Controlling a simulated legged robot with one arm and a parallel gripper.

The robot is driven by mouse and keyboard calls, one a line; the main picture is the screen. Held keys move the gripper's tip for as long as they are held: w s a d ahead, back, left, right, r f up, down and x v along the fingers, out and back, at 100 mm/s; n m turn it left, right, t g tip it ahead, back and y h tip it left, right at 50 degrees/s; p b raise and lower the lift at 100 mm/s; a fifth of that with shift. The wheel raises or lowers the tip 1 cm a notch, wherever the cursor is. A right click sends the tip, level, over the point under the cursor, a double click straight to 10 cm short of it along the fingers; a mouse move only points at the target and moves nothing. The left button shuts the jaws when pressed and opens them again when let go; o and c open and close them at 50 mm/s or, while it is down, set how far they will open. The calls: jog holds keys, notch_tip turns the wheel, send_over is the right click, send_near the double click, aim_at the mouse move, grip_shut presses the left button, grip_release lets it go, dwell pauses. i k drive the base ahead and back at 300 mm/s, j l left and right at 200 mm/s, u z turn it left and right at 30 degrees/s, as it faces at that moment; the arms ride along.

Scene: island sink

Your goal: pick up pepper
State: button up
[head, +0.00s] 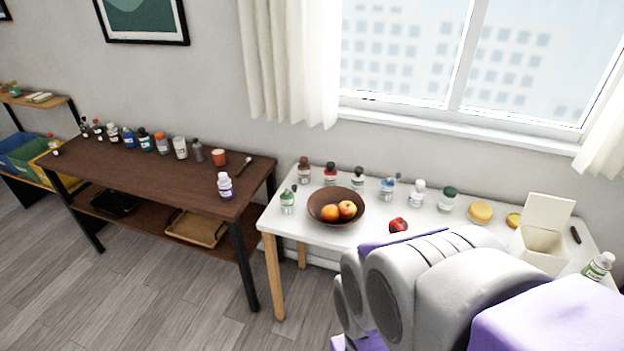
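A small red item (398,225), which looks like the pepper, lies on the white table near its front edge, to the right of the fruit bowl. Its lower edge is close to my arm in the picture, and it is too small to make out its shape fully. My arm's grey and purple links fill the lower right and cover part of the white table. My gripper is not in view, so its distance from the red item cannot be told.
The white table (285,224) also holds a brown bowl (322,219) with fruit, several bottles along the back, a yellow round item (480,212) and an open white box (541,246). A dark wooden table (160,178) with several bottles stands left. The floor (160,300) in front is clear.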

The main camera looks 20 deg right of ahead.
aim_at(399, 224)
jog(key=z, duration=1)
